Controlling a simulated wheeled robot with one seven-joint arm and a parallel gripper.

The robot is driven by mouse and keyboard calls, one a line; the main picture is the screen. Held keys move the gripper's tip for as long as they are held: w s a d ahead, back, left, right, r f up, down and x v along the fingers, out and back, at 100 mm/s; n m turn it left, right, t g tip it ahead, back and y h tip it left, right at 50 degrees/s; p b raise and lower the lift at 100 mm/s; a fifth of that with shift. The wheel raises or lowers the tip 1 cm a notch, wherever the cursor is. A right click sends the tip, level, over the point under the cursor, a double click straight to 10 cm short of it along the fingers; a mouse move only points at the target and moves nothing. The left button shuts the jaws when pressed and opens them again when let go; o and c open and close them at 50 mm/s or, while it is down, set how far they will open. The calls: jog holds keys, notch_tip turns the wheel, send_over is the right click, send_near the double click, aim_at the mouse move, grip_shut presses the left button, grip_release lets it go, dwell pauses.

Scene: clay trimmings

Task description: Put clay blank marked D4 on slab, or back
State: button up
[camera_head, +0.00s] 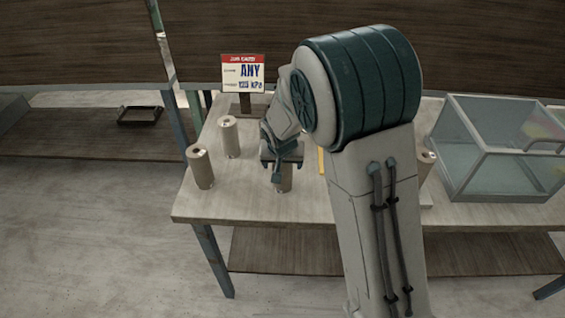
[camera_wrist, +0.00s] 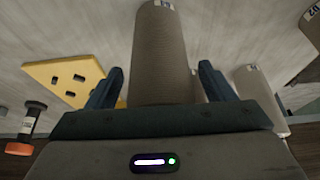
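Several grey-brown clay blanks stand on the table. One blank (camera_wrist: 163,50) lies between my fingers in the wrist view, with a visible gap on each side. Its small white label is cut off by the top edge, so I cannot read it. In the head view my gripper (camera_head: 281,170) is over this blank (camera_head: 285,182), hiding its upper part. My gripper is open. Two more blanks stand to its left, a nearer one (camera_head: 201,168) and a farther one (camera_head: 229,138). Another blank (camera_head: 426,163) shows partly behind my arm. I cannot pick out the D4 mark or the slab.
A sign (camera_head: 243,74) reading "ANY" and what looks like "125 KPA" stands at the table's back. A clear glass case (camera_head: 475,150) is on the right. A yellow slotted plate (camera_wrist: 55,72) and an orange-and-black object (camera_wrist: 22,130) show in the wrist view.

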jog(key=shift+r, duration=0.1)
jog(key=v, duration=1.2)
jog(key=s+d+r, duration=0.1)
jog(key=s+d, duration=0.7)
jog(key=s, duration=0.2)
jog(key=s+d+r+g, duration=0.1)
jog(key=s+d, duration=0.6)
jog(key=s, duration=0.4)
jog(key=shift+d+r+n+g+b, duration=0.3)
jog(key=shift+d+b, duration=0.1)
jog(key=shift+b, duration=0.05)
jog(key=shift+s, duration=0.1)
